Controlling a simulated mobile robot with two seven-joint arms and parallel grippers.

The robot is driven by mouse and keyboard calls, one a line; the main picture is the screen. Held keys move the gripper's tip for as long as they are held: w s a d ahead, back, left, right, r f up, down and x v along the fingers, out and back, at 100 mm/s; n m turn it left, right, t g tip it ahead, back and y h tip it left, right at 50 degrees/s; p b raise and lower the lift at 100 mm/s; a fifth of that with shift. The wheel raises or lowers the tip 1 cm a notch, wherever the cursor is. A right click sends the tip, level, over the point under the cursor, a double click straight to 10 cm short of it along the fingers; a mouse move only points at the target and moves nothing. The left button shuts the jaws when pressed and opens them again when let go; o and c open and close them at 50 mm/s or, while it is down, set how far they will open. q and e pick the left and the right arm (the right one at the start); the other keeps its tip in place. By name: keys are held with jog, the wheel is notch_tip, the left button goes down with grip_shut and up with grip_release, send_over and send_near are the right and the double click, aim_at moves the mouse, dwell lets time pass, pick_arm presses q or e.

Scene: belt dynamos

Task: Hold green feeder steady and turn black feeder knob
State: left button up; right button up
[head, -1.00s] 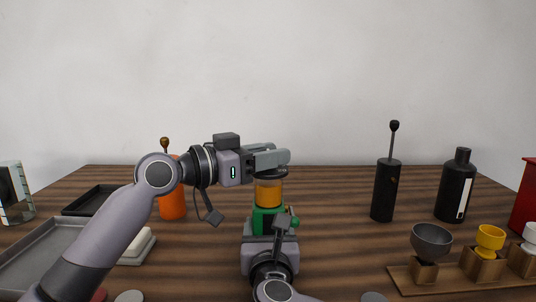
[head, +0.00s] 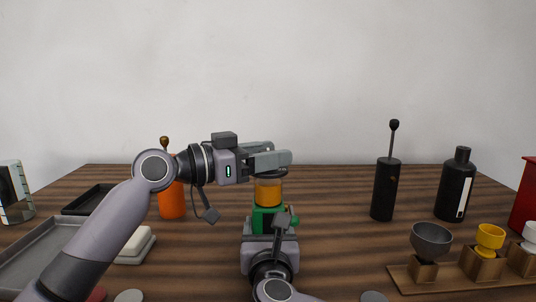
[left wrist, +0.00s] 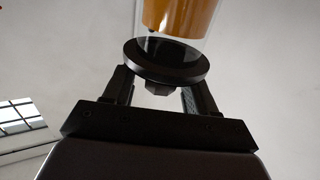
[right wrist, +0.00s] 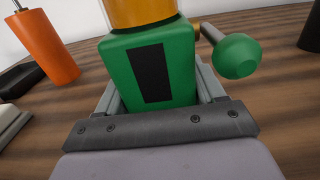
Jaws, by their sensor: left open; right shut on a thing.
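The green feeder (head: 267,217) stands upright at the table's middle, with an amber-filled clear cylinder (head: 268,192) above its green body. Its black knob (left wrist: 158,88) sits under a round black disc (left wrist: 166,62) in the left wrist view. My left gripper (head: 275,160) is at the feeder's top, open, with one finger on each side of the knob and gaps visible. My right gripper (right wrist: 160,90) is shut on the green body (right wrist: 180,65), low on it. A green ball-ended handle (right wrist: 237,56) sticks out beside the body. In the head view my left fingers partly hide the feeder's top.
An orange cylinder (head: 171,202) with a brown-topped stick stands left. A black grinder-like cylinder (head: 384,190) and a black bottle (head: 455,190) stand right. A wooden rack (head: 408,284) with cups is at front right. Grey (head: 40,252) and black trays (head: 88,200) lie left.

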pick_arm(q)
jog(key=v, duration=1.2)
pick_arm(e)
jog(key=shift+f, duration=0.1)
pick_arm(q)
jog(key=shift+d, duration=0.1)
pick_arm(e)
jog(key=o, duration=1.7)
